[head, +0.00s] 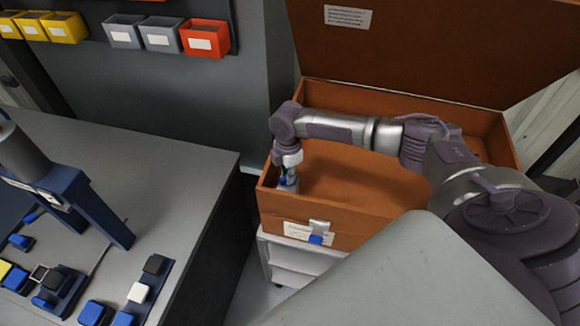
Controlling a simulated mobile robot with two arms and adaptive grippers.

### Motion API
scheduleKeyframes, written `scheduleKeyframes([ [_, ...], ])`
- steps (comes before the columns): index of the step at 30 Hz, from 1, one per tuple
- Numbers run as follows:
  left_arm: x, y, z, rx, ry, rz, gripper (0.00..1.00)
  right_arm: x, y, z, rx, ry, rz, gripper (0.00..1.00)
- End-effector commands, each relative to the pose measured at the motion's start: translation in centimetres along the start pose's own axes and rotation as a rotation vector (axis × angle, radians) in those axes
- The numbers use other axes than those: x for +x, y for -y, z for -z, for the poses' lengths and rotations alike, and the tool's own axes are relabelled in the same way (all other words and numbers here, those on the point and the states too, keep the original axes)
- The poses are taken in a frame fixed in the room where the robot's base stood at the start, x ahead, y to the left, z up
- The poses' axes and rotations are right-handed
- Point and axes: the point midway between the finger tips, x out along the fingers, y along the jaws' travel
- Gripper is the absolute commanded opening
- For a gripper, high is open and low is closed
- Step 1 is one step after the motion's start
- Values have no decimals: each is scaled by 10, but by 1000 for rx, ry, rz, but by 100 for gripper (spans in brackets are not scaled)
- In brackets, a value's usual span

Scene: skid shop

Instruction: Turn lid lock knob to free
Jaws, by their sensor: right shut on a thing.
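An orange-brown chest (335,237) stands at the centre right with its lid (420,40) raised open. My right arm reaches across the open chest from the right. My right gripper (288,183) points down at the chest's front left corner and is shut on a small part there, which seems to be the lid lock knob. My left gripper is not in view.
A grey workbench (185,165) at left carries a blue-framed device (75,195) and several small blue, black and white blocks. Yellow, grey and red bins (205,38) hang above. A latch with a blue tab (317,237) is on the chest's front. A white drawer unit (290,262) stands below.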

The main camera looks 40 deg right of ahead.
Motion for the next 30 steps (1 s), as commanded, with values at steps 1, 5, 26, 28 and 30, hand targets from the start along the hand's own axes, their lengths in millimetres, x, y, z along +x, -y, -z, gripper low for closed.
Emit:
scheduleKeyframes([
  [1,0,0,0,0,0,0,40,0,0,0,-5,0,0,0],
  [5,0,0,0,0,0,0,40,0,0,0,-4,0,0,0],
  [26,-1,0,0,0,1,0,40,0,0,0,-404,0,1,0],
  [28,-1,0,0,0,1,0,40,0,0,0,-404,0,0,0],
  [30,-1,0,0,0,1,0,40,0,0,0,-423,0,0,0],
])
